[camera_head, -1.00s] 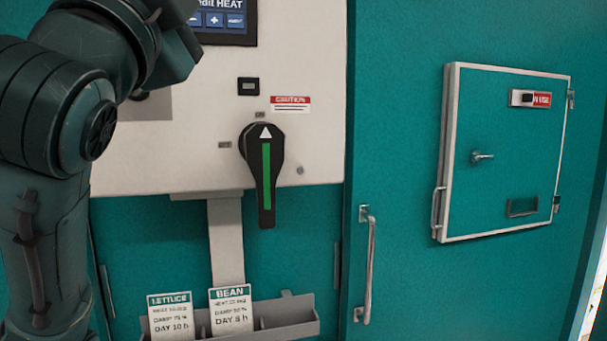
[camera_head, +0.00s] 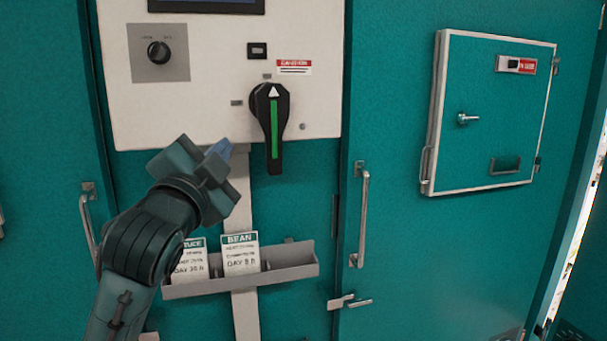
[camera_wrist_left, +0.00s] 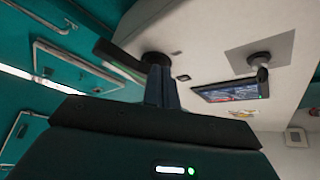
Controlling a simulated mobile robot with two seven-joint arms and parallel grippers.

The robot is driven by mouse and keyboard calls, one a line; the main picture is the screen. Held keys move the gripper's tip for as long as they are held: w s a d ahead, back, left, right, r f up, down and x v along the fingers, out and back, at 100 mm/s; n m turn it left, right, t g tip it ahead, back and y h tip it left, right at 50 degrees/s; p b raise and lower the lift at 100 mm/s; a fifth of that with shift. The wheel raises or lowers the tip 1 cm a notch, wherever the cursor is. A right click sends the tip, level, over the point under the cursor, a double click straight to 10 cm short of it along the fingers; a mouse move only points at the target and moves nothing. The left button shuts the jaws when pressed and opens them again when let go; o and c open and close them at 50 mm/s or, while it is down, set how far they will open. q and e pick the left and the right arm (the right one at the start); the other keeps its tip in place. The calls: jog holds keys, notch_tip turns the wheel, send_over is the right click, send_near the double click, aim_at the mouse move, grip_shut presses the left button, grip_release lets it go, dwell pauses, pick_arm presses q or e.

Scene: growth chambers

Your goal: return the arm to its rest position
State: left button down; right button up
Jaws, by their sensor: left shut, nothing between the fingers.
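My left gripper (camera_head: 221,149) is in front of the lower edge of the white control panel (camera_head: 190,105), left of the black rotary handle. Its fingers are shut with nothing between them. In the left wrist view the shut fingers (camera_wrist_left: 160,88) point toward the panel underside and look clear of the handle, though the gap is hard to judge. The black handle (camera_head: 271,135) has a green stripe and points straight down, with its white arrow up. My right gripper is not in view.
A card rack (camera_head: 290,265) with lettuce and bean cards stands below the panel, partly behind my left arm. Door handles (camera_head: 362,215) stick out at both sides. A small white-framed hatch (camera_head: 433,130) is at the right. A round knob (camera_head: 158,52) sits upper left.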

pick_arm(q)
jog(key=s+a+f+n+g, duration=0.1)
jog(key=s+f+n+g, duration=0.15)
jog(key=f, duration=1.45)
jog(key=s+f+n+g, duration=0.1)
jog(key=f+n+g, duration=0.2)
jog(key=f, duration=1.3)
jog(key=s+a+f+n+g, duration=0.2)
jog(key=s+f+n+g, duration=0.3)
jog(key=s+f, duration=1.6)
notch_tip(320, 180, down, 2)
jog(key=shift+s+f+y, duration=0.15)
jog(key=shift+s+y, duration=0.15)
jog(key=shift+s, duration=0.1)
